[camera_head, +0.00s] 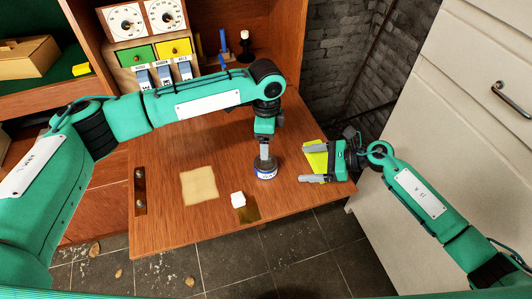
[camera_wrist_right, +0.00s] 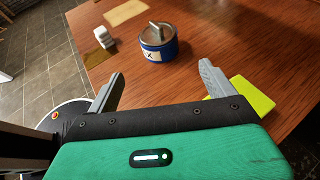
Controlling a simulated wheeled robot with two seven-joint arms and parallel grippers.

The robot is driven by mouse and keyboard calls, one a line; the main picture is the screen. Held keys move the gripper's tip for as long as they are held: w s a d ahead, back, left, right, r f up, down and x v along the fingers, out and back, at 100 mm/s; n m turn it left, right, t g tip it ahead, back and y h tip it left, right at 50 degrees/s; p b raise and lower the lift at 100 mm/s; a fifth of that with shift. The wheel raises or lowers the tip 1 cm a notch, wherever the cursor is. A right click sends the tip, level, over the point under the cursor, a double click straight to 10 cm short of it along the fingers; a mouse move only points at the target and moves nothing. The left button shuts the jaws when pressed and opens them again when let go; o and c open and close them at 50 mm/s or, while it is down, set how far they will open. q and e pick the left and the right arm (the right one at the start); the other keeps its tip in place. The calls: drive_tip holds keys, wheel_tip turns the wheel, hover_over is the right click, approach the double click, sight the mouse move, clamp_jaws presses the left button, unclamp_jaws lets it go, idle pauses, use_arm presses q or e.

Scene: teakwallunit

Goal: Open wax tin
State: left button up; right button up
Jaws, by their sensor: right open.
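The wax tin (camera_head: 265,172) is a small round blue tin with a pale label, upright on the wooden desk top. In the right wrist view the tin (camera_wrist_right: 158,50) has its lid on top with a short grey bar across it. My left gripper (camera_head: 264,155) points down over the tin, its grey finger overlapping the tin's top in the head view. Touch and jaw opening cannot be told there. My right gripper (camera_head: 306,164) is open and empty, to the right of the tin, its fingers pointing toward it. In its wrist view the fingers (camera_wrist_right: 160,84) stand wide apart.
A yellow pad (camera_head: 314,158) lies by my right gripper. A tan cloth square (camera_head: 199,186) and a white block (camera_head: 238,199) lie left of the tin. A small drawer unit (camera_head: 123,57) stands behind. A white cabinet (camera_head: 440,90) bounds the right.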

sight(276, 166)
use_arm(q)
drive_tip(key=shift+s, duration=0.1)
use_arm(e)
drive_tip(key=shift+a+f, duration=0.1)
drive_tip(key=shift+a, duration=0.3)
drive_tip(key=x, duration=1.2)
drive_tip(key=shift+w+a+f, duration=0.15)
drive_tip(key=shift+a, duration=0.2)
drive_tip(key=shift+c, duration=0.5)
